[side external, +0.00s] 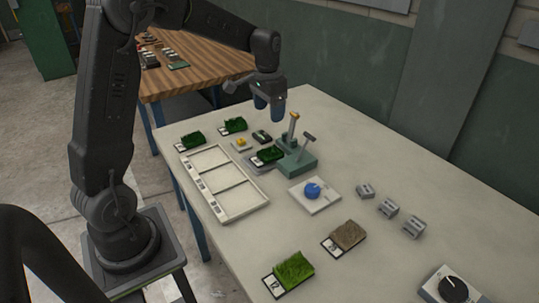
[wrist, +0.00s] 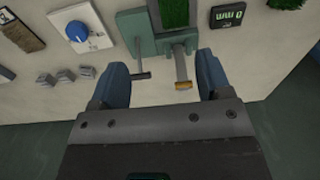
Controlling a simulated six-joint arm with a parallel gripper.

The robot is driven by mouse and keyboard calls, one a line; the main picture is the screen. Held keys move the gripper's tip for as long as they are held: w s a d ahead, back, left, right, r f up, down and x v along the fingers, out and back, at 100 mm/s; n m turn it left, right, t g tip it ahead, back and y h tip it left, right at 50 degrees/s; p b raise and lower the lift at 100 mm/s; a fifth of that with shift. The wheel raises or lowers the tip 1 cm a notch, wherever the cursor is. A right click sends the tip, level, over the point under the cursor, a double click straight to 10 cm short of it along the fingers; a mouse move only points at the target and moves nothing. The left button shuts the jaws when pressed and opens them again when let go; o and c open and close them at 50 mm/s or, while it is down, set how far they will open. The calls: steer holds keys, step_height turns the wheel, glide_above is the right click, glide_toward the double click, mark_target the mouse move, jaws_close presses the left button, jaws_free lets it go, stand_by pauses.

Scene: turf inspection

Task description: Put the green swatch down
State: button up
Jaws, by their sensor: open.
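Several green turf swatches with dark labelled bases lie on the pale table. One swatch (side external: 269,154) sits at the green test stand (side external: 296,163); its strip of turf also shows in the wrist view (wrist: 174,12). Two more lie at the back left, one swatch (side external: 191,140) near the tray and another (side external: 235,125) behind it. A brighter swatch (side external: 294,270) lies at the front. My gripper (side external: 269,112) is open and empty, above the table's far side near the stand. In the wrist view its fingers (wrist: 162,66) flank the stand's lever and brass-topped post in the picture.
A white tray (side external: 226,213) with three empty compartments lies left of the stand. A blue knob (side external: 313,190) on a white plate, three metal blocks (side external: 388,207), a brown swatch (side external: 347,235) and a dial box (side external: 452,289) stand to the right. A small digital gauge (wrist: 228,15) is near the stand.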

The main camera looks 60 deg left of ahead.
step_height(320, 180, down, 3)
steer(key=w+a, duration=0.2)
steer(key=a, duration=0.1)
glide_above(269, 152)
steer(key=shift+g, duration=0.3)
step_height(269, 152, down, 7)
steer(key=shift+s+f, duration=0.1)
steer(key=shift+s, duration=0.05)
steer(key=shift+w+f, duration=0.15)
steer(key=shift+f, duration=1.45)
steer(key=shift+w+f, duration=0.1)
steer(key=shift+f, duration=1.45)
steer(key=c, duration=0.7)
steer(key=shift+c, duration=0.2)
steer(key=shift+r, duration=0.1)
